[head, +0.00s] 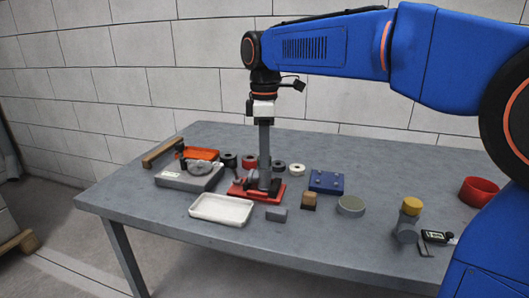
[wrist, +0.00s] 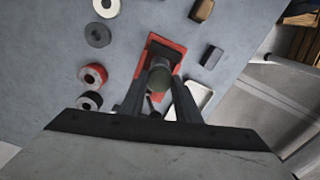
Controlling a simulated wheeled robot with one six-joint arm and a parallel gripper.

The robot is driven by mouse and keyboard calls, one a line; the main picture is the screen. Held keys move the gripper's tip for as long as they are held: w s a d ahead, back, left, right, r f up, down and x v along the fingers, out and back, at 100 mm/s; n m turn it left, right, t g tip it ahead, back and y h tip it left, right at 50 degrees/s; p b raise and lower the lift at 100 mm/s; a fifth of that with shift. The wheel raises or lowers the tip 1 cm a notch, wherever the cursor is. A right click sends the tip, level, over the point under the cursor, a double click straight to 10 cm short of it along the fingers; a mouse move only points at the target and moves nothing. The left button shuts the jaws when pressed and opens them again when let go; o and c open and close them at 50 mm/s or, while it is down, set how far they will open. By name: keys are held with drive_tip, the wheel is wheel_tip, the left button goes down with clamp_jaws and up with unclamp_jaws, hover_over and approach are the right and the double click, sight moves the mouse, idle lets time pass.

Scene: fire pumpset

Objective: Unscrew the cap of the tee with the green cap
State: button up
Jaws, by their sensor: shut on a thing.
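My gripper (head: 264,180) points straight down over a red vise-like fixture (head: 236,189) on the table. In the wrist view my gripper (wrist: 160,88) has its fingers on either side of a dull grey-green round cap (wrist: 160,77), above the red base (wrist: 171,50). The fingers are shut on it. A grey body sits low in the fixture in the head view; the tee under the cap is mostly hidden by the fingers and cap. Another tee, with a yellow cap (head: 411,205), stands apart at the table's right.
A white tray (head: 220,208) lies in front of the fixture, with a small grey block (head: 276,214) beside it. Several rings lie behind. A blue block (head: 327,181) and red bowl (head: 479,191) are to the right.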

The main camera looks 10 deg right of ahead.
drive_tip(key=shift+r, duration=2.5)
